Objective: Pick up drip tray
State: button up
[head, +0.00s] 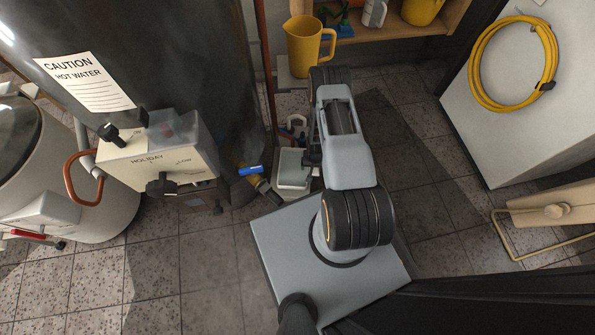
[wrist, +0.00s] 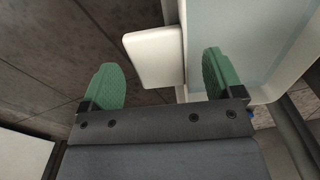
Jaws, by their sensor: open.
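The drip tray (head: 293,184) is a pale, shallow tray with a grey-blue inside, on the floor below the water tank's drain valve. In the wrist view its white end tab (wrist: 154,55) reaches between the green fingers, and its blue-tinted inside lies at the upper right. My gripper (wrist: 162,72) is open. One finger is left of the tab and the other is right of it, over the tray's side; I cannot tell whether either touches. In the head view my arm hides most of the gripper and the tray's right part.
A drain valve with a blue handle (head: 250,170) juts out close left of the tray. The dark water tank (head: 190,50) stands behind it. A yellow jug (head: 306,45) is beyond my arm, by a wooden shelf (head: 390,33). Tiled floor is open to the right.

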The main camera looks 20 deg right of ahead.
jog(key=shift+f, duration=0.45)
jog(key=shift+r, duration=0.1)
jog(key=shift+c, duration=0.5)
jog(key=c, duration=1.2)
